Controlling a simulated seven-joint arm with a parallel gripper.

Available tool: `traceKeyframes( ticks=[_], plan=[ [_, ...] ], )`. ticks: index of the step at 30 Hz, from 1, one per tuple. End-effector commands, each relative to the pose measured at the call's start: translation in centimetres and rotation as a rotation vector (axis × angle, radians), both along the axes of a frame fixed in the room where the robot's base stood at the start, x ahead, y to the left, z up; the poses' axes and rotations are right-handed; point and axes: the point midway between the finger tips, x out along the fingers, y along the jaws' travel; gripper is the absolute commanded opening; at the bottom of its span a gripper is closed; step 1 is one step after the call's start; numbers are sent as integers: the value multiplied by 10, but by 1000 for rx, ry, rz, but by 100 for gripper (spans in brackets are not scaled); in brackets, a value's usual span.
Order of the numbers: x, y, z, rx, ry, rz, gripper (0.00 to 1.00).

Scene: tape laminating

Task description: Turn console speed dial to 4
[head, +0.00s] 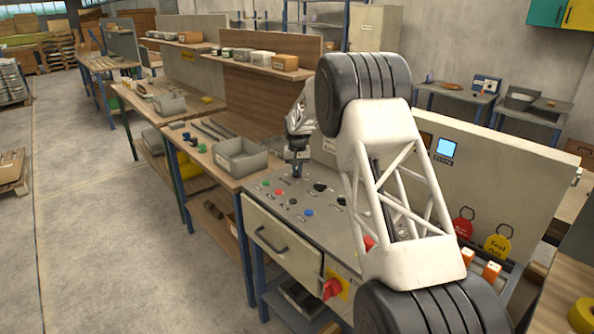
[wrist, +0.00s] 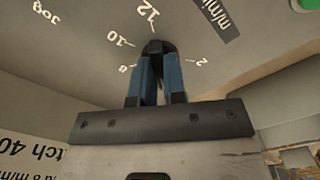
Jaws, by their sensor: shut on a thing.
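The speed dial is a small black knob (wrist: 157,46) on the pale grey console face in the wrist view. The numbers 12, 10, 8 and 2 show around it, with "m/min" to the upper right. My gripper (wrist: 159,66) has its two blue fingers shut on the knob. The knob's pointer and the 4 mark cannot be made out. In the head view my gripper (head: 297,170) reaches down to the console (head: 265,207) near its back left part. The dial is hidden there by the gripper.
Several coloured buttons and black knobs lie on the console around the gripper. A red rotary switch (head: 332,289) is on its front, beside a drawer (head: 283,245). A grey bin (head: 240,157) stands on the bench to the left. An upright panel with a lit screen (head: 446,148) stands behind.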

Motion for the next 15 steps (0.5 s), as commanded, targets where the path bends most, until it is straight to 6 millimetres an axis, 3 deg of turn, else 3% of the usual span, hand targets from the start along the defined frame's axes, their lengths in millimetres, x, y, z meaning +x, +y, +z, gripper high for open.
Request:
traceKeyframes(
  ticks=[15],
  plan=[
    [0,0,0,0,0,330,0]
  ],
)
